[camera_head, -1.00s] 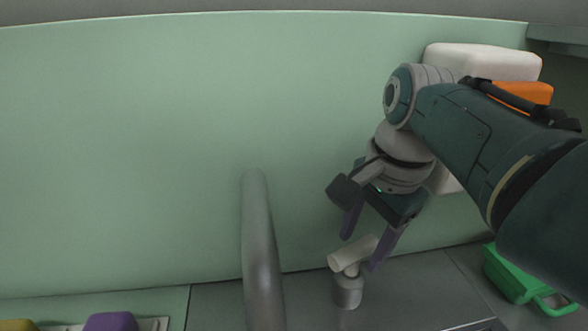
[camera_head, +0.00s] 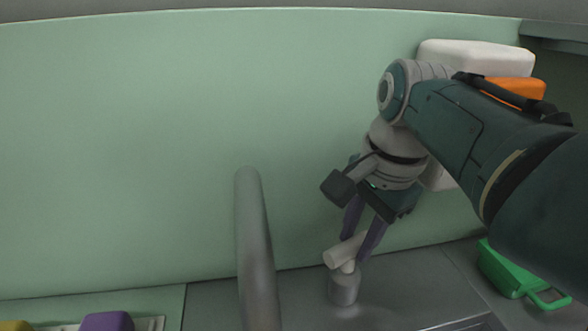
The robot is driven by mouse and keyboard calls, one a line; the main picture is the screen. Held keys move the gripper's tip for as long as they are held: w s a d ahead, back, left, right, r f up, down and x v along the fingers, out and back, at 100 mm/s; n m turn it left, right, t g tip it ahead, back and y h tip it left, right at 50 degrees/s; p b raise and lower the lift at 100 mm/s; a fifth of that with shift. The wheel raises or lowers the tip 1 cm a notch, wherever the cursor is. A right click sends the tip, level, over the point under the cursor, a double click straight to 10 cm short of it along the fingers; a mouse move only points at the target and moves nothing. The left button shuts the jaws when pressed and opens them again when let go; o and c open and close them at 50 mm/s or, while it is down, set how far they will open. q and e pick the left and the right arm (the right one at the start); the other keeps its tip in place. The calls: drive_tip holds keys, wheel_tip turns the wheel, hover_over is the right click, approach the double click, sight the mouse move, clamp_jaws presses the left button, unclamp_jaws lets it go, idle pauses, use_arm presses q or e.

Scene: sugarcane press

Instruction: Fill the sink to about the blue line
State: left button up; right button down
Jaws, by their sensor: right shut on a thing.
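A grey metal tap handle (camera_head: 341,252) sits on a short round base (camera_head: 344,288) on the counter. My right gripper (camera_head: 356,246) points down at it, with its purple fingers shut on the handle. The grey curved faucet spout (camera_head: 255,245) stands to the left of the handle. The sink basin, its blue line and any water are out of view below. My left gripper is not in view.
A green container with a handle (camera_head: 515,270) stands on the counter at the right. White (camera_head: 475,57) and orange (camera_head: 518,92) objects are behind my right arm. Purple (camera_head: 107,322) and yellow (camera_head: 17,325) items lie at the lower left. A green wall (camera_head: 130,150) rises behind.

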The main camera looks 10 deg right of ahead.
drive_tip(key=shift+s+r+m+p, duration=0.15)
drive_tip(key=shift+r+m+p, duration=0.05)
drive_tip(key=shift+m+p, duration=0.9)
drive_tip(key=m, duration=0.1)
drive_tip(key=m+h, duration=0.1)
drive_tip(key=shift+f+m, duration=0.2)
drive_tip(key=shift+m, duration=0.1)
drive_tip(key=c, duration=0.6)
unclamp_jaws()
drive_tip(key=r+p, duration=0.3)
drive_tip(key=p, duration=0.1)
drive_tip(key=s+r+p, duration=0.1)
drive_tip(key=r+p, duration=0.2)
drive_tip(key=p, duration=0.2)
drive_tip(key=s+r+p, duration=0.1)
drive_tip(key=r+p, duration=0.2)
drive_tip(key=p, duration=0.1)
drive_tip(key=shift+r, duration=0.4)
